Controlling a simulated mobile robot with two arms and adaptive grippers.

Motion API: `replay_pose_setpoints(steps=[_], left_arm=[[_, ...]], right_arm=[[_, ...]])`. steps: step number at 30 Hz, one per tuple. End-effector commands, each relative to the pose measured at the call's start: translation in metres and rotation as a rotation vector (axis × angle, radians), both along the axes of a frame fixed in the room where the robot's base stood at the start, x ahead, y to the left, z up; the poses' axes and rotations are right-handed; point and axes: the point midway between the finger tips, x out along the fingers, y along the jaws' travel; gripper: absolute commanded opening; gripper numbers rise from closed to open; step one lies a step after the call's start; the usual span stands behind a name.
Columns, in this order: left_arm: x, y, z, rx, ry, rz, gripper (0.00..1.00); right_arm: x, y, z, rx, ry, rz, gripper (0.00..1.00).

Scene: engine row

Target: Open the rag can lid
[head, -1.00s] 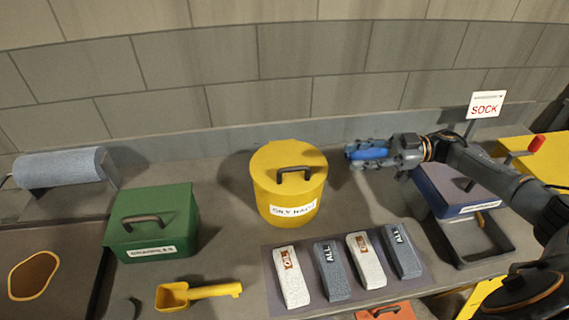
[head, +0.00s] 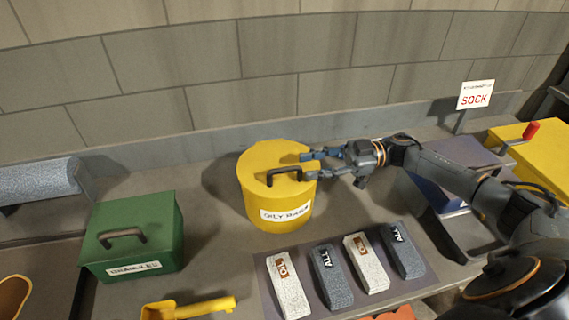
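The yellow oily rags can (head: 262,204) stands on the bench near the middle of the head view, with its flat round lid (head: 262,160) down. A dark handle (head: 283,172) stands up from the lid. My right gripper (head: 306,165) comes in from the right at the lid's right edge, its fingers spread and pointing left. The fingertips are at the right end of the handle; I cannot tell whether they touch it. Nothing shows between the fingers. My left gripper is out of view.
A green granules box (head: 134,236) with a handle stands left of the can. A yellow scoop (head: 190,308) lies in front. Several labelled pads lie on a dark mat (head: 339,289) at front right. A blue box (head: 440,196) sits under my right arm. A SOCK sign (head: 475,95) stands behind.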

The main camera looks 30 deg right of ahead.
Motion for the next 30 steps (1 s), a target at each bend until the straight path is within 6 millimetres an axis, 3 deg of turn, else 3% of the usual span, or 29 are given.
replay_pose_setpoints(steps=[3, 9, 15, 23, 28, 30], left_arm=[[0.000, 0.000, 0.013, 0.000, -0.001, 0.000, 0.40], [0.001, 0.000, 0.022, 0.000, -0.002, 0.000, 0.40], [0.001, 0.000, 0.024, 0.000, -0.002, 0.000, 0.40], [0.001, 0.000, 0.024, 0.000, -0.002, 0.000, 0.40], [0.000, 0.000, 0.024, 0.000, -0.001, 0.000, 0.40], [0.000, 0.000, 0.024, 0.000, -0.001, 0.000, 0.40]], right_arm=[[0.006, 0.026, 0.004, 0.003, -0.001, 0.003, 0.36], [0.014, 0.056, 0.002, 0.003, -0.001, 0.002, 0.36], [0.018, 0.067, 0.001, 0.001, 0.000, 0.000, 0.36], [0.018, 0.068, 0.000, 0.000, 0.000, 0.000, 0.36], [0.018, 0.068, 0.000, 0.000, 0.000, 0.000, 0.03], [0.018, 0.068, 0.000, 0.000, 0.000, 0.000, 0.00]])
